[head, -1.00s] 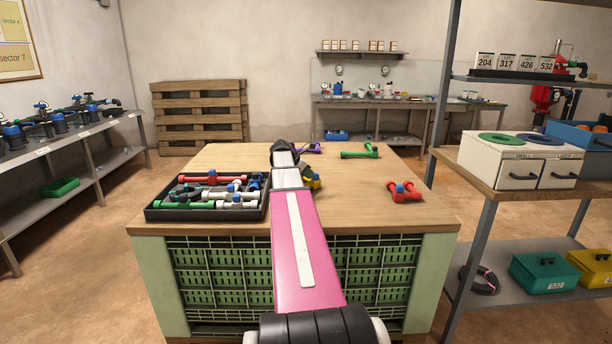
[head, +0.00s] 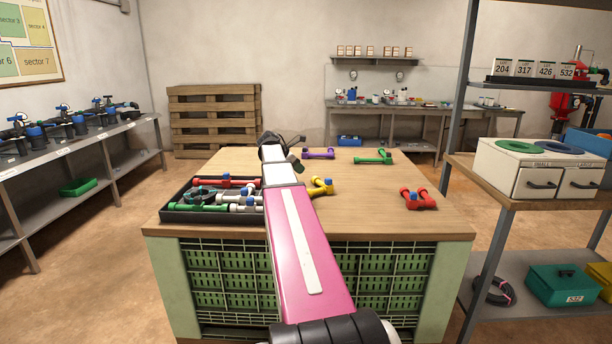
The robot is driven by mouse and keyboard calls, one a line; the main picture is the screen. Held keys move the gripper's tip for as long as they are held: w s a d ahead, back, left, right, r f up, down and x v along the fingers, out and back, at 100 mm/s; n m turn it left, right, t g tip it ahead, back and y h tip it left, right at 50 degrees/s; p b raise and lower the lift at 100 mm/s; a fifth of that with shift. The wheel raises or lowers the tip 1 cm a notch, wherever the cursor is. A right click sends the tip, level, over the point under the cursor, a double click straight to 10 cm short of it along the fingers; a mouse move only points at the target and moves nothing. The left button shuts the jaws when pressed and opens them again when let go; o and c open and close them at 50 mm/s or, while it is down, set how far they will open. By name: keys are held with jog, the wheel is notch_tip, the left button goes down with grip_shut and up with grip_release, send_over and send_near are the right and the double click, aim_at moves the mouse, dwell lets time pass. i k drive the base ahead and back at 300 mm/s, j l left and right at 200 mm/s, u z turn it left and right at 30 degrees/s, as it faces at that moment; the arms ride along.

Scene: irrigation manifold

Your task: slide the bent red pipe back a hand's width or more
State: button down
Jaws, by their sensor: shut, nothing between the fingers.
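The bent red pipe (head: 417,198) lies on the right part of the wooden table top (head: 365,215), with a small blue part at its bend. My gripper (head: 298,139) is at the far end of my pink arm, left of the red pipe and farther back, apart from it. It appears dark and small, shut and empty, partly hidden by my own wrist. Nothing touches the red pipe.
A yellow pipe (head: 322,186) lies just right of my arm. A purple pipe (head: 318,154) and a green pipe (head: 373,157) lie at the back. A black tray (head: 172,215) of pipes stands left. The table behind the red pipe is largely clear.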

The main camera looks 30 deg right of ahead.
aim_at(412, 203)
jog(key=k, duration=1)
